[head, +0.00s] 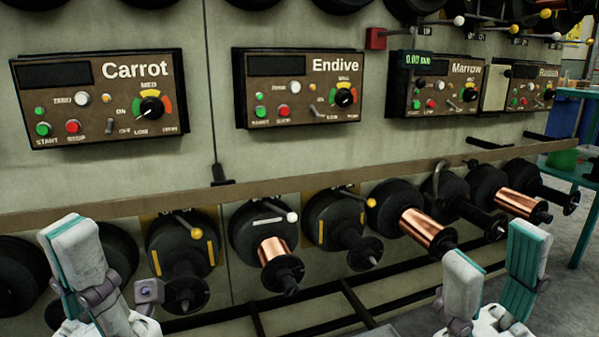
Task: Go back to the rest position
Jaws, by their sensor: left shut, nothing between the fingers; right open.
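My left gripper (74,228) stands at the lower left with its pale fingers pointing up. It is shut with nothing held. My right gripper (496,248) is at the lower right, its two teal-padded fingers spread apart and empty. Both are in front of the spool row and look clear of it, though the exact gap is hard to judge. The lower parts of both grippers are cut off by the bottom edge.
Wall panels read Carrot (97,98), Endive (298,88) and Marrow (436,85); a fourth is partly visible at right. Several black spools, some with copper wire (428,231), stick out below a long rail (150,205). A teal table (590,140) stands far right, beside grey floor.

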